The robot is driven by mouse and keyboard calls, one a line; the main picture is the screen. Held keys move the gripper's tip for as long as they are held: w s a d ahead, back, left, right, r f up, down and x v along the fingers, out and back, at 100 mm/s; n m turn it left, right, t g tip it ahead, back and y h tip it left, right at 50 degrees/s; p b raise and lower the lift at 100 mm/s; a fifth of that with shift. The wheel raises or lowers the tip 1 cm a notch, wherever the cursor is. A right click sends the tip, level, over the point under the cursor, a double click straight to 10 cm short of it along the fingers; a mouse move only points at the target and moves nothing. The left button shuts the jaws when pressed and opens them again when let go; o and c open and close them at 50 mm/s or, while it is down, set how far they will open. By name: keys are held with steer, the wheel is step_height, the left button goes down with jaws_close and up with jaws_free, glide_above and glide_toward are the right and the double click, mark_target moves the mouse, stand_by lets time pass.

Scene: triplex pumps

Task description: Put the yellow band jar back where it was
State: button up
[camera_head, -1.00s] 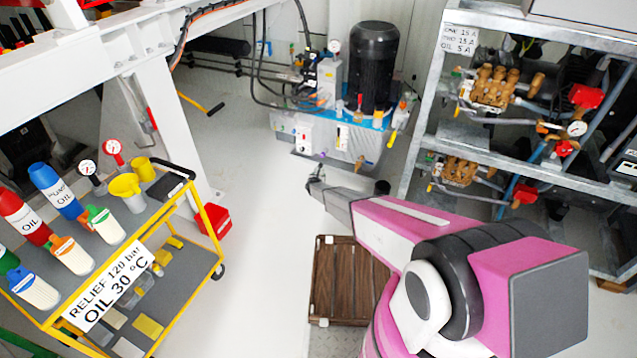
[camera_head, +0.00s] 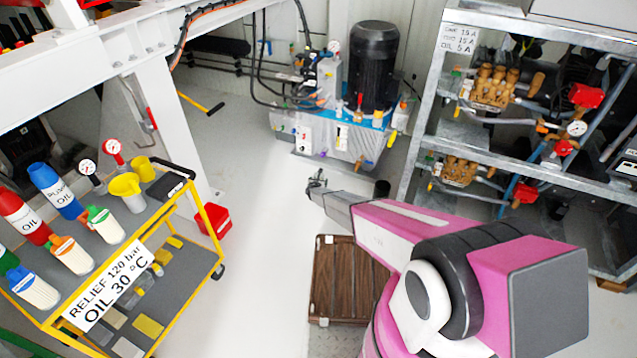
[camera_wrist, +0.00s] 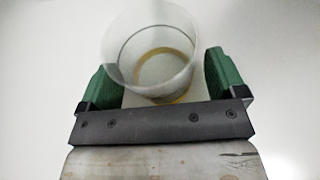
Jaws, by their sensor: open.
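In the wrist view, a clear, open-topped jar (camera_wrist: 152,65) with a yellow band near its base sits between the two green fingers of my gripper (camera_wrist: 162,82). The fingers are open. A gap shows between the jar and the right finger, while the left finger looks close to or against the jar's wall; I cannot tell if they touch. A plain pale surface surrounds the jar. In the head view, my gripper (camera_head: 318,182) is small, out at the end of my arm over the pale floor. The jar cannot be made out there.
A blue-topped pump unit (camera_head: 335,135) with a black motor stands beyond my gripper. A grey metal rack (camera_head: 425,110) stands at the right. A yellow cart (camera_head: 205,225) with bottles is at the left. A brown slatted crate (camera_head: 340,285) lies below my arm. Floor between is clear.

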steer(key=shift+r, duration=0.2)
steer(key=v, duration=1.2)
steer(key=s+d+r+m+g+h, duration=0.2)
steer(key=s+d+r+m, duration=0.3)
steer(key=d+r+m, duration=0.35)
steer(key=s+d+r+m+g+h, duration=0.25)
steer(key=s+d+r+m, duration=0.25)
steer(key=d+r, duration=0.55)
steer(key=s+d+r+m+g+h, duration=0.2)
steer(key=s+d+r+m, duration=0.3)
steer(key=d+r+m, duration=0.45)
steer(key=s+d+r+m+g+y, duration=0.1)
steer(key=s+r+m+g+y, duration=0.2)
steer(key=s+r, duration=0.7)
steer(key=s+d+r+m+g+y, duration=0.1)
steer(key=s+r+m+g+y, duration=0.3)
steer(key=s, duration=1.3)
step_height(320, 180, up, 7)
steer(key=m+y, duration=0.1)
steer(key=m, duration=0.3)
steer(key=shift+m, duration=0.3)
